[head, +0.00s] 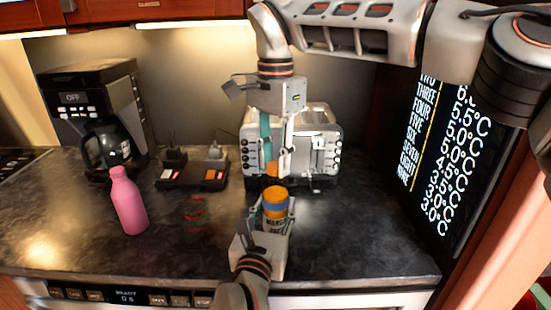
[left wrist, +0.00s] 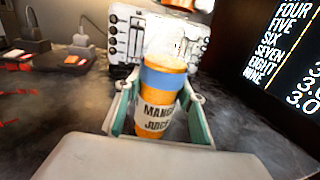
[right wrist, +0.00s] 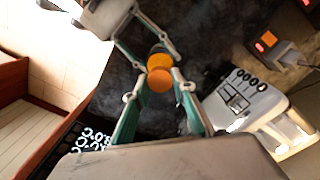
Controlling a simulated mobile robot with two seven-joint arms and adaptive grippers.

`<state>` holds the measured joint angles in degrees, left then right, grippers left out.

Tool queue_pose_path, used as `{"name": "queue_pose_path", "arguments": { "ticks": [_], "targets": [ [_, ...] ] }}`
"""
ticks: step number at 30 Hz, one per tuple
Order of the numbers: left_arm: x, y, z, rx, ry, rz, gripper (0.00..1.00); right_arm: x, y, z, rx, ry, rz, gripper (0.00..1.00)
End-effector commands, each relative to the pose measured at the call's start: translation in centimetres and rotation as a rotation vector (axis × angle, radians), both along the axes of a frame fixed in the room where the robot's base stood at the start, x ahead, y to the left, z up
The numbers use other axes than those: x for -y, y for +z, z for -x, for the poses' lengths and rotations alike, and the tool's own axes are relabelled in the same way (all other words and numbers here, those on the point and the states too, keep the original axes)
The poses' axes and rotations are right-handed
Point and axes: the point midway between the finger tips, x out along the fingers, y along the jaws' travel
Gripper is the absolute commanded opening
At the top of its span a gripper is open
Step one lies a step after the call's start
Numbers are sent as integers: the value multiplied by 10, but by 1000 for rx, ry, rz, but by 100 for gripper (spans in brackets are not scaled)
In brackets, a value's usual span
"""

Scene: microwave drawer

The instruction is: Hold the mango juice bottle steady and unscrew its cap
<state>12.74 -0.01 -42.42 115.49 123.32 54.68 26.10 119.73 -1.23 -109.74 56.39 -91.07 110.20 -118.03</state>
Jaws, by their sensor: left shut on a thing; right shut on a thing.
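The mango juice bottle (head: 275,195), orange with a blue band and a "MANGO JUICE" label, stands upright on the dark counter; it also shows in the left wrist view (left wrist: 158,107). My left gripper (head: 272,212) is shut around the bottle, one finger on each side. My right gripper (head: 275,166) points down above it, shut on the orange cap (head: 271,171). The cap also shows between the right fingertips in the right wrist view (right wrist: 160,79). In the head view a gap shows between the cap and the bottle's top. The bottle's lower part is hidden by my left gripper.
A pink bottle (head: 129,202) and a coffee maker (head: 95,105) stand at the left. Black power blocks (head: 192,176) and red scraps lie mid-counter. A silver toaster (head: 318,145) stands behind my right gripper. A dark display panel (head: 450,150) bounds the right; the counter's front right is clear.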

Motion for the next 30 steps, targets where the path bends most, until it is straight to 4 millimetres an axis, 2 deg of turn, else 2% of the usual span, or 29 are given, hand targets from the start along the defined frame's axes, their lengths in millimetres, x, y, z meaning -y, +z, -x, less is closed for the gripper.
{"name": "queue_pose_path", "arguments": {
  "ticks": [21,30],
  "targets": [
    [0,-1,0,-1,0,0,0,0,20,0,1,-1,0,0],
    [0,-1,0,-1,0,0,0,0,22,0,0,0,0,0]
  ]
}}
